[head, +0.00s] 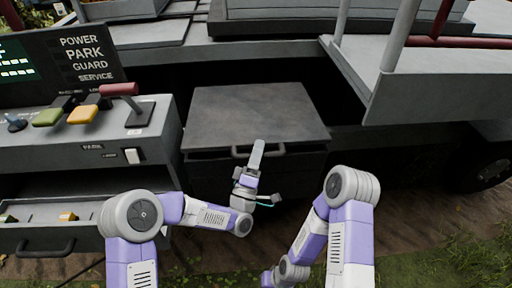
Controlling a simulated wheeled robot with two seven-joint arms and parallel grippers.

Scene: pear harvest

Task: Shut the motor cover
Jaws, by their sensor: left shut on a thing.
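The motor cover (250,112) is a flat dark grey lid in the middle of the head view, lying about level over a dark box-shaped housing (305,168). A bar handle (292,148) runs along its front edge. My left gripper (257,155) is at the middle of this handle and shut on it. The gripper hides part of the handle and front edge. I cannot tell whether the lid is fully seated. My right arm is folded low at the right, and its gripper is not in view.
A control panel (160,112) with coloured levers and a red-handled lever (120,90) stands at the left. Below it an open drawer (95,238) holds small parts. A grey platform with posts (400,85) juts out at the upper right. Grass and dirt lie below.

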